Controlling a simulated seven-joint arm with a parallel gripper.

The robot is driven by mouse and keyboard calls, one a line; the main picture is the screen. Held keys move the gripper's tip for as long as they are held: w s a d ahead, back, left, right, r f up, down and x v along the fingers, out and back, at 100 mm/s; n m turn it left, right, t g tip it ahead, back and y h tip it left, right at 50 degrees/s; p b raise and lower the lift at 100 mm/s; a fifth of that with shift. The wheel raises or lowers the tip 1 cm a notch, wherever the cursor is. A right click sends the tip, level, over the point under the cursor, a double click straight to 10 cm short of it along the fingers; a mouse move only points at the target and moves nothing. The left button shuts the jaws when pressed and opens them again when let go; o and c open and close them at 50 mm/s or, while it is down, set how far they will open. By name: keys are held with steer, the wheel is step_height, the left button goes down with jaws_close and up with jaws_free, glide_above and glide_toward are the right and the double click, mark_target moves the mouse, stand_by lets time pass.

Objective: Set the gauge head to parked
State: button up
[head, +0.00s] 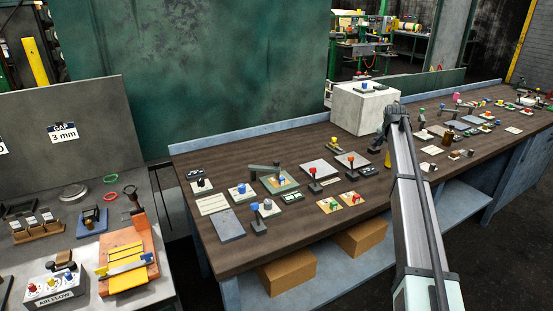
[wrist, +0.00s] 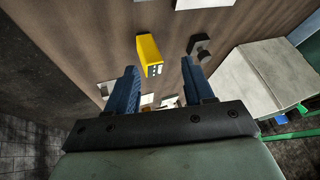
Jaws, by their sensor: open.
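I cannot tell for certain which of the small devices is the gauge head. My gripper (head: 380,143) is over the far middle part of the brown bench. In the wrist view my gripper (wrist: 158,68) shows two blue fingers, apart, with nothing held between them. A yellow block (wrist: 149,52) with small dark and white marks stands beyond the fingertips, in line with the gap; I see no contact. A yellow piece (head: 387,159) also shows just below my gripper in the head view. No label reading parked is legible.
A pale block (head: 364,110) stands behind my gripper; a pale block (wrist: 262,82) is at right in the wrist view. Several small levers and knobs on plates crowd the brown bench (head: 300,237). A grey side table (head: 165,185) holds an orange fixture (head: 152,240) and AIR FLOW box (head: 52,284).

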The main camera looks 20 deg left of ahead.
steer(key=s+a+r+n+g+y, duration=0.1)
steer(key=s+a+r+n+g, duration=0.15)
steer(key=a, duration=0.85)
steer(key=s+a+r+n+g, duration=0.1)
steer(key=s+a+r+n, duration=0.25)
steer(key=a, duration=0.75)
steer(key=n+g, duration=0.3)
steer(key=n, duration=0.2)
glide_toward(276, 161)
step_height(276, 161, down, 8)
steer(key=shift+f, duration=0.25)
steer(key=shift+c, duration=0.2)
jaws_close()
